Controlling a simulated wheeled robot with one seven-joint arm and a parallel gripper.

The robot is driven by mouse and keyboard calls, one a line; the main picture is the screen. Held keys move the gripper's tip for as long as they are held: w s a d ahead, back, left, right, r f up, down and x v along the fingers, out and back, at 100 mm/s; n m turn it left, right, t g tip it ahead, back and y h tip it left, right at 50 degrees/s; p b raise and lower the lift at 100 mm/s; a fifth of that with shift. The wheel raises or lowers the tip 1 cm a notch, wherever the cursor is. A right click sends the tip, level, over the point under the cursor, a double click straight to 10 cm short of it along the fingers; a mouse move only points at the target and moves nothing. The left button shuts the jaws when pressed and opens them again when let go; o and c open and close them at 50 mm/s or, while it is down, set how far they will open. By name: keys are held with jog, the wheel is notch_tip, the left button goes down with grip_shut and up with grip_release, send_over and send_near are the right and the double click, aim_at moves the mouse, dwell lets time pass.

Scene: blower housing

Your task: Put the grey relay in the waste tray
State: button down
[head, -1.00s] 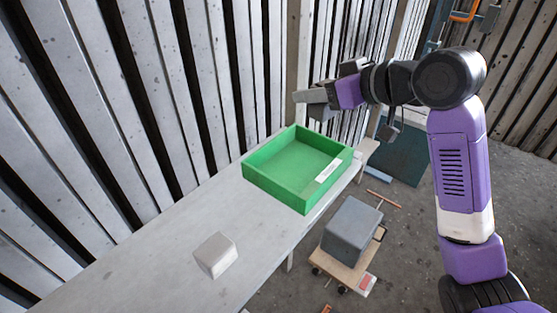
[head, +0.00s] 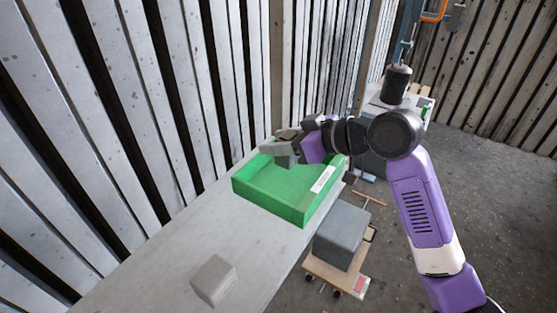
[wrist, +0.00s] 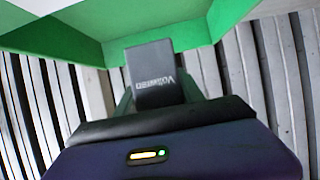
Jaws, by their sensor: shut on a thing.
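My gripper (head: 284,151) is shut on the grey relay (wrist: 151,68), a dark grey block with pale lettering in the wrist view. In the head view the relay (head: 273,148) shows small and light grey at the jaw tips. The open green tray (head: 268,199), with a white label on its right side, stands on the bench and is the likely waste tray. The gripper and relay are over its far end, near the far wall. I cannot tell whether the relay is above the rim or touching it. The tray's green walls (wrist: 62,42) also show in the wrist view.
A light grey block (head: 213,280) lies on the grey bench (head: 165,258), nearer than the tray. A slatted wall runs along the bench's left. A grey box (head: 341,235) sits on a low wooden dolly on the floor to the right.

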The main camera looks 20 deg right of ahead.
jog(key=shift+f, duration=2.6)
jog(key=shift+f, duration=0.1)
jog(key=c, duration=0.7)
grip_release()
jog(key=shift+r, duration=0.2)
jog(key=b+v, duration=0.1)
jog(key=v, duration=1.1)
jog(key=shift+f, duration=0.1)
